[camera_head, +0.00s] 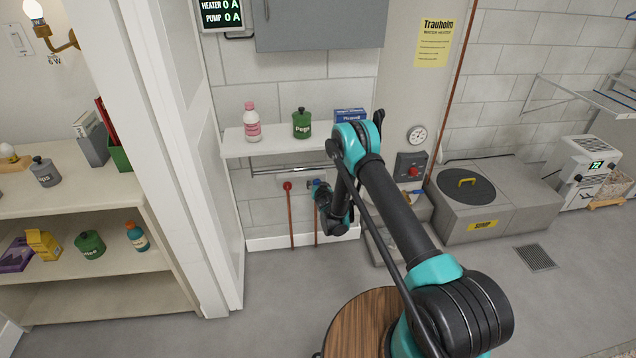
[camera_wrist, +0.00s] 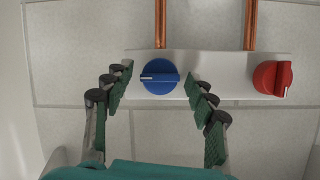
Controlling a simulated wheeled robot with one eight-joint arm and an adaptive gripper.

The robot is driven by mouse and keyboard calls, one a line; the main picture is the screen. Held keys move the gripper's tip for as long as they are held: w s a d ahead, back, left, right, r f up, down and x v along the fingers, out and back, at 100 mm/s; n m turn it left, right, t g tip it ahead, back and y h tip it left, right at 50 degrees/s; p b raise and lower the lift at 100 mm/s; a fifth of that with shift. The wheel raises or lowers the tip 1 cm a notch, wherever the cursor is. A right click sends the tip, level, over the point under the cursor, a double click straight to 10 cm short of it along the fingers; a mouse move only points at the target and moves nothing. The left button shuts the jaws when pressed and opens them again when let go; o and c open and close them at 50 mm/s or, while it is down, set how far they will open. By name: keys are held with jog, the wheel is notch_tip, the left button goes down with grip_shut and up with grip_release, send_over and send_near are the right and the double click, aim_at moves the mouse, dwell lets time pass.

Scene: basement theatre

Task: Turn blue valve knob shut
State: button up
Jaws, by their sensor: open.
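The blue valve knob (camera_wrist: 160,77) is round with a raised grip bar and a white pointer mark. In the wrist view it sits on a pale plate, and its bar lies level, across the picture. My gripper (camera_wrist: 158,82) is open, with one finger on each side of the knob. A gap shows between the knob and each finger pad. In the head view a small blue part of the knob (camera_head: 316,182) shows, and my wrist hides most of the rest. My gripper's fingertips cannot be made out there.
A red valve knob (camera_wrist: 272,78) is on the same plate to the right. Copper pipes (camera_wrist: 249,25) meet the plate. A metal rail (camera_head: 290,170) and a shelf (camera_head: 275,148) with a pink bottle and green canister are above. Grey floor in front is clear.

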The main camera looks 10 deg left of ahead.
jog(key=c, duration=1.1)
jog(key=shift+a+n+h, duration=0.2)
jog(key=shift+n+h, duration=0.5)
jog(key=shift+n, duration=0.5)
jog(key=shift+s+f+n+t+h, duration=0.1)
jog(key=shift+n+t+h, duration=0.65)
jog(key=shift+n, duration=0.55)
